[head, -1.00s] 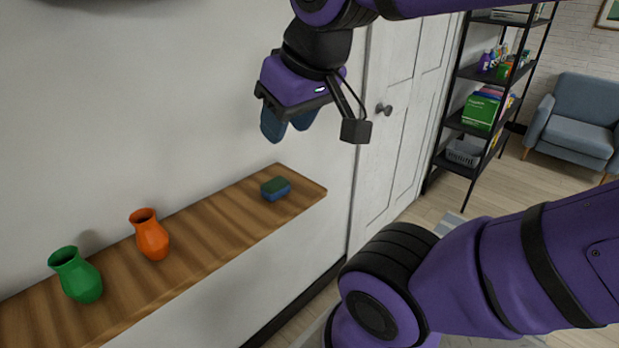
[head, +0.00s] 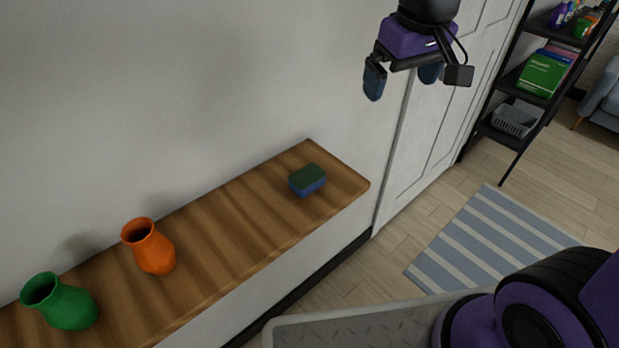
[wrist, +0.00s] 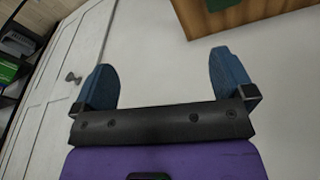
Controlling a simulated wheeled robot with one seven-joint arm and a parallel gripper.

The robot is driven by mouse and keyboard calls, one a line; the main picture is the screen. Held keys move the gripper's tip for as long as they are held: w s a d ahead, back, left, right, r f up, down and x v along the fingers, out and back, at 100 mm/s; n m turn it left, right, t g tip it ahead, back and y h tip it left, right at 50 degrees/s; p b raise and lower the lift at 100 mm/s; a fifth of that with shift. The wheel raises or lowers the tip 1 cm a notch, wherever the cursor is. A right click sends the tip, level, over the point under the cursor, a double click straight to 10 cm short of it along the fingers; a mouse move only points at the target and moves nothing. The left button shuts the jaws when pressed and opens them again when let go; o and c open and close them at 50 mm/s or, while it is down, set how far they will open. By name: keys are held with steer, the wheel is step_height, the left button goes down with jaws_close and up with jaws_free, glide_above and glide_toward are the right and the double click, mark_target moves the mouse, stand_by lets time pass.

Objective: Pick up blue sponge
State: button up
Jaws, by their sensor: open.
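The blue sponge (head: 307,180) has a dark green top and lies on a wooden shelf (head: 233,214), near its right end. My gripper (head: 402,84) is open and empty, above and to the right of the sponge in the head view, well apart from it. In the wrist view my gripper (wrist: 162,84) shows two blue fingers spread wide with nothing between them. The wooden shelf (wrist: 215,20) shows at the top of the wrist view, with a cut-off green thing on it.
An orange vase (head: 150,248) and a green vase (head: 62,303) stand on the shelf's left part. The shelf between orange vase and sponge is clear. A white door (head: 440,130) and a black rack (head: 508,105) are at the right. A striped rug (head: 490,240) lies on the floor.

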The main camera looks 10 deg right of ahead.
steer(key=w+a+f+n+g, duration=0.1)
steer(key=w+a+f+n, duration=0.1)
steer(key=w+a+f, duration=0.35)
steer(key=n+g, duration=0.1)
steer(key=g, duration=0.1)
glide_above(306, 173)
step_height(306, 173, down, 13)
steer(key=shift+f, duration=3.1)
steer(key=c, duration=0.9)
steer(key=shift+r, duration=0.1)
